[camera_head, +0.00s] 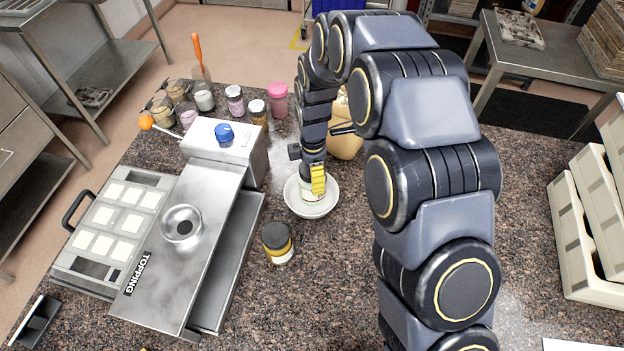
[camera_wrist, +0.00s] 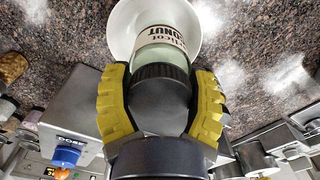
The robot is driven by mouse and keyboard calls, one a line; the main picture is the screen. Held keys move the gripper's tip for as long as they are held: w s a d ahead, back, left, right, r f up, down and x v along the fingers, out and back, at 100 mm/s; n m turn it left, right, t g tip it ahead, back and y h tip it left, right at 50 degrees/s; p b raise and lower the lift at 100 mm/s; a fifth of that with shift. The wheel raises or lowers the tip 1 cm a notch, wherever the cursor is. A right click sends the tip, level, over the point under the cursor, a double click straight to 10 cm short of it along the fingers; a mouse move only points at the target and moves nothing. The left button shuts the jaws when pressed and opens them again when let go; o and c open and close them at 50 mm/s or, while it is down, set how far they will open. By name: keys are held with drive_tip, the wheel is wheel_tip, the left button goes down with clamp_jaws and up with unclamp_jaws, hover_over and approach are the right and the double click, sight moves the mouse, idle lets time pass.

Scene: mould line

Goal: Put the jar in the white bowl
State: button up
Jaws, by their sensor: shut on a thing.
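My gripper (camera_head: 317,180) points down over the white bowl (camera_head: 292,203) on the speckled counter. In the wrist view, my gripper's yellow finger pads (camera_wrist: 160,105) are closed around a jar (camera_wrist: 160,47) with a black lid, a pale green body and a white label partly reading "ONUT". The jar's lower end is over or within the white bowl (camera_wrist: 209,32). I cannot tell whether it touches the bowl's bottom.
A jar with a dark lid and yellow band (camera_head: 278,244) stands in front of the bowl. The metal topping machine (camera_head: 190,225) is at left. Several small jars, including a pink one (camera_head: 278,98), stand behind. A beige jug (camera_head: 346,143) is behind my arm; beige trays (camera_head: 585,255) are at right.

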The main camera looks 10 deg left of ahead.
drive_tip(key=shift+w+a+f, duration=0.15)
drive_tip(key=shift+w+f, duration=0.1)
drive_tip(key=shift+f, duration=0.1)
drive_tip(key=shift+w+f, duration=0.1)
drive_tip(key=shift+f, duration=1.5)
drive_tip(key=shift+f, duration=0.15)
drive_tip(key=o, duration=1.1)
wheel_tip(320, 180, up, 11)
drive_tip(key=shift+a+r, duration=0.1)
drive_tip(key=shift+r, duration=0.6)
